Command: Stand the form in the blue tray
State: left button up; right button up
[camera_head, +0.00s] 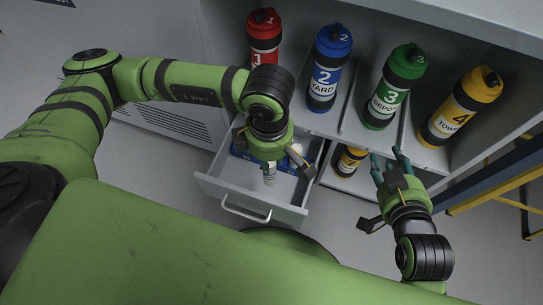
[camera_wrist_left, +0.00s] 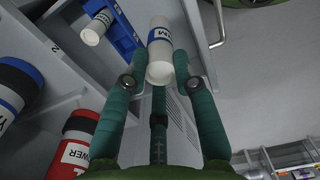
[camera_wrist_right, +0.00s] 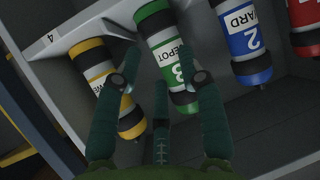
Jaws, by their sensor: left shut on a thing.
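The form, a small white roll with a blue band (camera_wrist_left: 159,52), is between the fingers of my left gripper (camera_wrist_left: 157,62). In the head view, the white roll (camera_head: 270,176) hangs below that gripper, over the open drawer. The blue tray (camera_wrist_left: 125,36) is in the drawer, close beside the held roll; it is partly hidden by my left gripper in the head view (camera_head: 237,152). Another white roll with a green band (camera_wrist_left: 95,28) is at the tray. My right gripper (camera_head: 388,164) is open and empty, in front of the shelf.
The grey drawer (camera_head: 212,187) is pulled out, with a handle at its front. Red (camera_head: 264,38), blue (camera_head: 328,66), green (camera_head: 393,86) and yellow (camera_head: 461,106) canisters stand on the shelf. Another yellow canister (camera_head: 351,158) is below. A yellow-railed frame (camera_head: 497,189) stands at right.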

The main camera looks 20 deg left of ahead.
pick_arm(q)
jog(key=w+a+f+b, duration=0.3)
jog(key=w+f+b, duration=0.1)
jog(key=w+f, duration=0.6)
jog(key=shift+w+f, duration=0.35)
jog(key=shift+w, duration=0.1)
pick_arm(e)
jog(key=s+a+r+n+t+y, duration=0.1)
jog(key=r+t+y, duration=0.3)
jog(key=r, duration=0.7)
jog(key=s+a+r+n+t+y, duration=0.2)
jog(key=r+t, duration=0.5)
jog(key=r, duration=0.4)
jog(key=s+a+y, duration=0.1)
jog(key=a+y, duration=0.1)
jog(key=y, duration=0.1)
jog(key=shift+s+a+n+t, duration=0.3)
jog(key=shift+s+t, duration=0.1)
pick_arm(q)
jog(key=shift+f, duration=0.15)
jog(key=o, duration=0.8)
jog(key=shift+o, duration=0.2)
pick_arm(e)
jog(key=shift+s+r, duration=0.15)
jog(key=shift+r, duration=0.05)
